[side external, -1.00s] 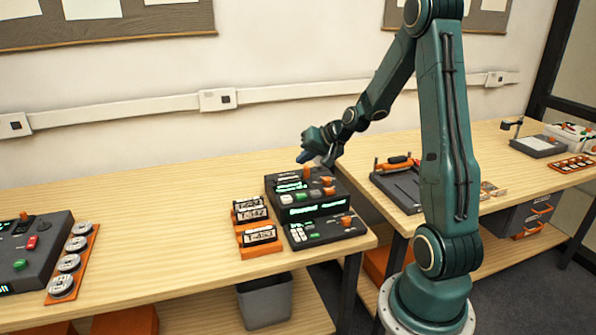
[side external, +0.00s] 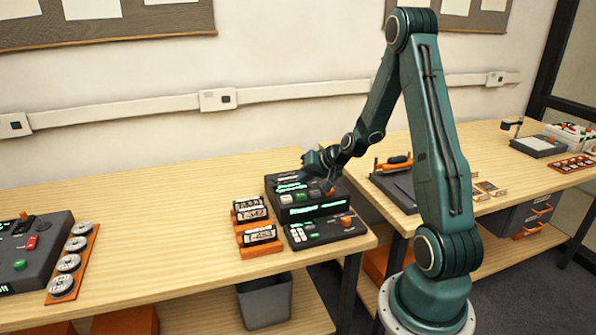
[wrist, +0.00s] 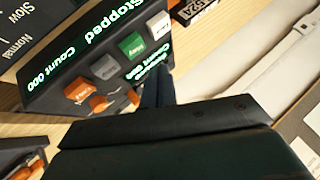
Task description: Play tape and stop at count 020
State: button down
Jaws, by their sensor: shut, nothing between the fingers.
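The tape player (side external: 283,189) is a dark box on the wooden bench with a lit green display on its front. In the wrist view, its display (wrist: 75,50) appears rotated and reads "Stopped" and "Count 000". Beside the display is a row with a white button (wrist: 160,25), a green button (wrist: 131,45), a grey button (wrist: 105,67) and an orange button (wrist: 78,90). My gripper (side external: 318,165) is shut and empty, low over the back of the player. In the wrist view its fingers (wrist: 153,85) are near the green button; contact cannot be told.
A lower control panel (side external: 327,230) stands at the player's front. Another dark console (side external: 38,252) and an orange rack of reels (side external: 67,263) are at left. Bare bench lies between them.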

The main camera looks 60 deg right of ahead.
aim_at(304, 196)
jog(key=shift+f, duration=1.05)
jog(key=shift+f, duration=0.9)
dwell(2.4)
jog(key=shift+r, duration=0.1)
dwell(0.3)
jog(key=shift+r, duration=0.8)
jog(key=shift+r, duration=0.15)
jog(key=shift+r, duration=2.35)
jog(key=shift+f, duration=0.15)
